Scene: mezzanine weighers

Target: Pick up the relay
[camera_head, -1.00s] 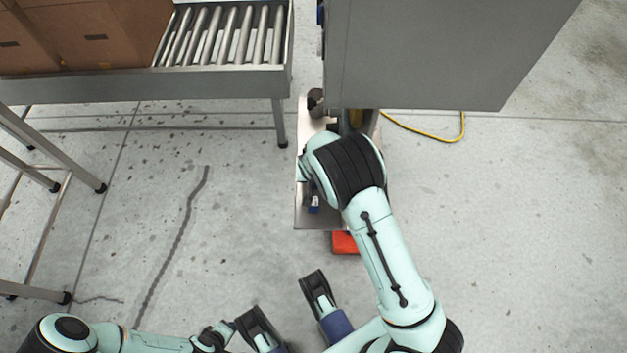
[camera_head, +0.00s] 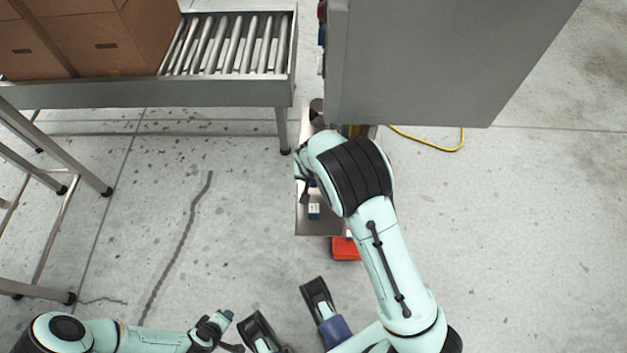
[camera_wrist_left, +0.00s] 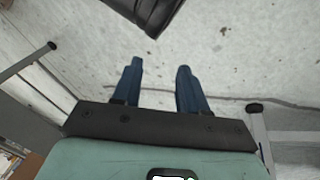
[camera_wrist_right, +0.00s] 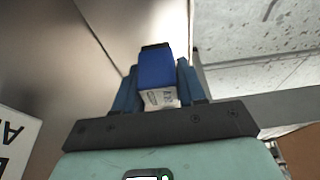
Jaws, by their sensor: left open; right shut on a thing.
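In the right wrist view, my right gripper (camera_wrist_right: 158,64) is shut on the relay (camera_wrist_right: 157,72), a blue block with a white printed label on the face towards the palm and a dark far end. In the head view, my right arm reaches to the metal shelf (camera_head: 316,228) beside the grey cabinet, and its wrist hides much of that spot. A small blue-and-white piece (camera_head: 314,210) shows there; I cannot tell whether it is the held relay. My left gripper (camera_wrist_left: 160,80) is open and empty above the floor; it also shows at the lower left in the head view (camera_head: 233,330).
The grey cabinet (camera_head: 430,60) stands over the shelf's far end. An orange-red object (camera_head: 345,249) lies at the shelf's near end. A roller conveyor (camera_head: 150,93) with cardboard boxes (camera_head: 110,40) is at the upper left. A yellow cable (camera_head: 440,145) lies right. Floor between is clear.

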